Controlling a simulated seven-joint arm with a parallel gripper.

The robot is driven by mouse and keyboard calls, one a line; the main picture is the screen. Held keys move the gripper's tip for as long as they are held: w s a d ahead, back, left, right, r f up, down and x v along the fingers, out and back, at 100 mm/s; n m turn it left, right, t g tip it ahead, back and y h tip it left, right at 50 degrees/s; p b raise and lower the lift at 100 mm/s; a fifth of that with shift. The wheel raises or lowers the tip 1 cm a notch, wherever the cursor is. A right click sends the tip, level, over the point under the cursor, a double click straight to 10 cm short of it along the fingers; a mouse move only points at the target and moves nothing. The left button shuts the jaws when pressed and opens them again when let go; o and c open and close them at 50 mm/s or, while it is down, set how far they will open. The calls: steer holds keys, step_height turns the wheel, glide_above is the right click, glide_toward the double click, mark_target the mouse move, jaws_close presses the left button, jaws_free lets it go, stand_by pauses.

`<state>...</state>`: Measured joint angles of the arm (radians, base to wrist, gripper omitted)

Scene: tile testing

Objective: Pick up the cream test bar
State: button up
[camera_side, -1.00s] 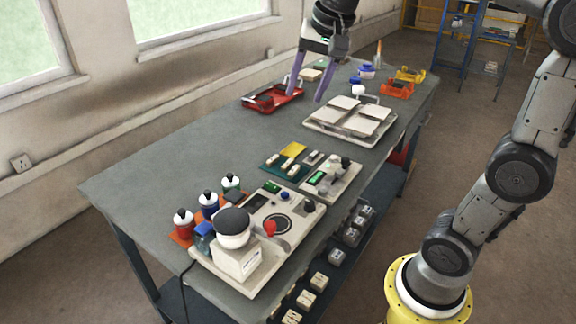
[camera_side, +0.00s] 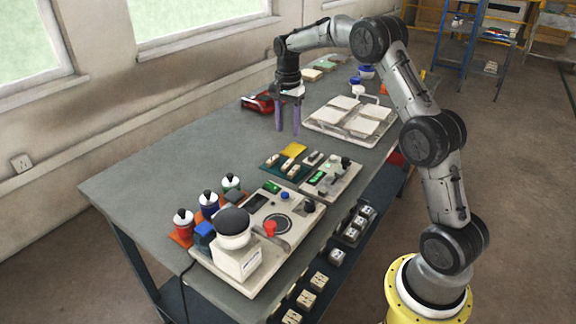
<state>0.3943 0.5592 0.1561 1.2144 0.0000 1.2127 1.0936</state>
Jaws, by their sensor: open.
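Small cream bars lie on a dark teal mat (camera_side: 266,165) at the middle of the bench; one cream bar (camera_side: 287,164) is near the mat's centre, and another (camera_side: 272,160) is to its left. They are small in view, so I cannot tell which one is the test bar. My gripper (camera_side: 288,132) points down with its purple fingers apart and empty. In the picture its fingertips are just above the mat and the yellow block, apart from the bars.
A yellow block (camera_side: 294,150) lies at the mat's back edge. A beige device (camera_side: 345,181) stands right of the mat. A tray with pale tiles (camera_side: 310,122) is behind it. Bottles (camera_side: 208,203) and a larger beige machine (camera_side: 300,231) stand in front. The bench's left side is clear.

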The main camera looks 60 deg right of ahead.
glide_above(291, 160)
steer(key=f, duration=0.5)
steer(key=shift+w+a+f, duration=0.2)
steer(key=shift+w+a, duration=0.05)
steer(key=shift+w, duration=0.1)
steer(key=shift+s+d+f, duration=0.15)
steer(key=shift+f, duration=1.15)
steer(key=shift+s+d+f, duration=0.15)
steer(key=shift+f, duration=1.15)
jaws_close()
